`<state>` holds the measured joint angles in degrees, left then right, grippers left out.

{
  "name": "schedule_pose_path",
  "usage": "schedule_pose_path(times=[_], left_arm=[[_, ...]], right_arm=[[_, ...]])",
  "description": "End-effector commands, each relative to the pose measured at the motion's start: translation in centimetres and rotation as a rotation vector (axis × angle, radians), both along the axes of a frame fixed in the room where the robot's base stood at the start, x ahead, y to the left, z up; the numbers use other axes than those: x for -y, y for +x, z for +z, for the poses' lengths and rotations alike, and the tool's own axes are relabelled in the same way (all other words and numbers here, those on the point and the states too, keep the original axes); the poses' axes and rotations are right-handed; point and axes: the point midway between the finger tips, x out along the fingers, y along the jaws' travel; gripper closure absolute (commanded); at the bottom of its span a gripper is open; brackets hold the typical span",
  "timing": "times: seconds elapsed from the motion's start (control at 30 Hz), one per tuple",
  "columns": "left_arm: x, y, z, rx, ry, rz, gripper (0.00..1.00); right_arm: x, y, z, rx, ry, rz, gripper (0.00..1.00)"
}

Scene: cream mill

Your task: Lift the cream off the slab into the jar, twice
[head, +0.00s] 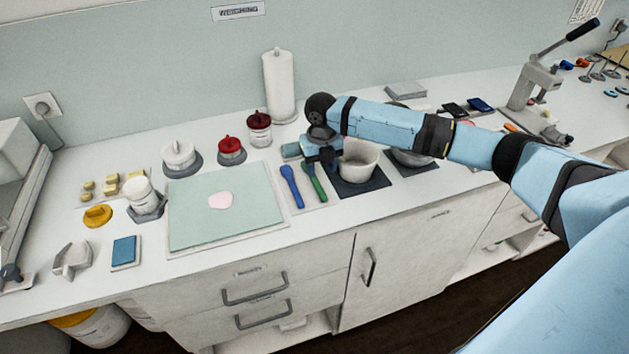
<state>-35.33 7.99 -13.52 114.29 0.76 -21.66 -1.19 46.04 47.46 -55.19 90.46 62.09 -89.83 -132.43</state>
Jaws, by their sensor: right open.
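The pale green slab (190,225) lies on the counter left of centre. A small pale pink patch of cream (220,201) sits near its middle. A white jar (139,189) without a lid stands on a grey holder just left of the slab. A blue spatula (292,186) and a green spatula (315,183) lie side by side on a pale mat right of the slab. My right gripper (325,156) is open and points down by the top end of the green spatula, beside the white bowl. Whether it touches the spatula cannot be told. My left gripper is not in view.
A white bowl (358,161) stands on a dark mat close to my right gripper. Lidded jars with white (178,153), red (231,147) and dark red (259,125) lids stand behind the slab. A yellow lid (97,215) and blue pad (124,251) lie at left.

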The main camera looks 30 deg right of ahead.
Motion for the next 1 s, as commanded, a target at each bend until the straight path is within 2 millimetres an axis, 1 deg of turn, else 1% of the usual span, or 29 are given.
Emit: schedule_pose_path(times=[0.03, 0.27, 0.33, 0.5, 0.6, 0.83, 0.87, 0.9, 0.97, 1.0], left_arm=[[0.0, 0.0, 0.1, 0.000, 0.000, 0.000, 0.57], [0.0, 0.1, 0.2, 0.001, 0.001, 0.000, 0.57], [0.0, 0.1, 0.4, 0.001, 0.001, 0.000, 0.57], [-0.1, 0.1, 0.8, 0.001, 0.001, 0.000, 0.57], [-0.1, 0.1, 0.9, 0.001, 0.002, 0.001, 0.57], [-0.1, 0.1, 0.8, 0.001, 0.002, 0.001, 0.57], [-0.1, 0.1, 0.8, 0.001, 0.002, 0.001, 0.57], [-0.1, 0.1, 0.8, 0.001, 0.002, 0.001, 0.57], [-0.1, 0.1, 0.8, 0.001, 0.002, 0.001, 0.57], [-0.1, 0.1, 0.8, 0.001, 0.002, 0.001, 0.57]], right_arm=[[0.0, 0.0, -0.6, 0.000, 0.000, -0.001, 0.50], [0.0, 0.1, -1.8, 0.002, 0.000, -0.001, 0.50], [-0.1, 0.1, -2.5, 0.001, 0.000, -0.002, 0.50], [-0.3, 0.2, -5.1, 0.000, -0.001, -0.001, 0.50], [-0.3, 0.2, -6.3, 0.001, 0.000, -0.001, 0.50], [-0.3, 0.3, -6.6, 0.003, 0.000, -0.001, 0.50], [-0.3, 0.3, -6.6, 0.003, 0.000, -0.001, 0.55], [-0.3, 0.3, -6.6, 0.003, 0.000, -0.001, 0.64], [-0.3, 0.3, -6.6, 0.003, -0.001, -0.001, 0.78], [-0.3, 0.3, -6.6, 0.003, -0.001, -0.001, 0.87]])
